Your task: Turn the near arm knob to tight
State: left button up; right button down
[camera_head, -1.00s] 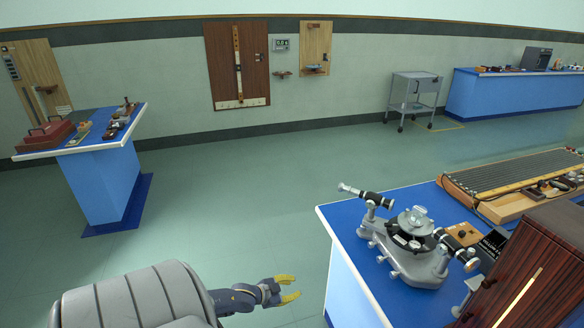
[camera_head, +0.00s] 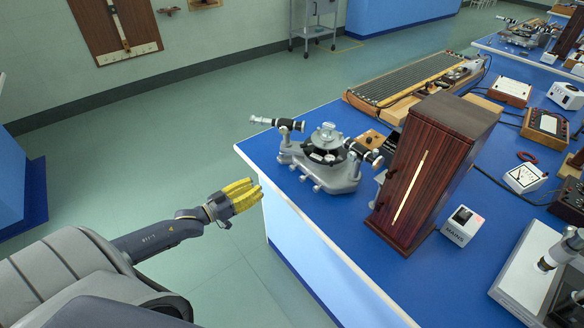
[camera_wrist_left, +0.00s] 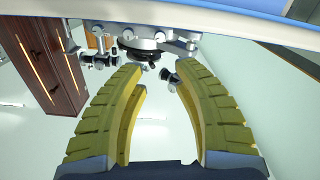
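The grey spectrometer (camera_head: 325,172) stands on the blue bench near its left corner, with a round table on top and two black-and-silver tubes. Small knobs (camera_head: 317,188) show low on its near side; I cannot tell which is the near arm knob or how tight it is. My left gripper (camera_head: 257,189) has yellow fingers and is just off the bench's left edge, apart from the spectrometer. In the left wrist view, its fingers (camera_wrist_left: 160,70) are spread with nothing between them, and the spectrometer (camera_wrist_left: 145,45) lies beyond the tips. My right gripper is not in view.
A dark wooden cabinet (camera_head: 428,165) with a lit slit stands right of the spectrometer. A small white mains box (camera_head: 461,226) sits beside it, and a long ribbed board (camera_head: 415,78) lies behind. The bench edge (camera_head: 300,240) lies between my arm and the bench top; open floor is left.

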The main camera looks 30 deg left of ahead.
aim_at(290, 168)
pick_arm(q)
jog(key=x, duration=1.6)
jog(key=shift+w, duration=0.35)
jog(key=shift+d, duration=0.1)
jog(key=shift+c, duration=0.3)
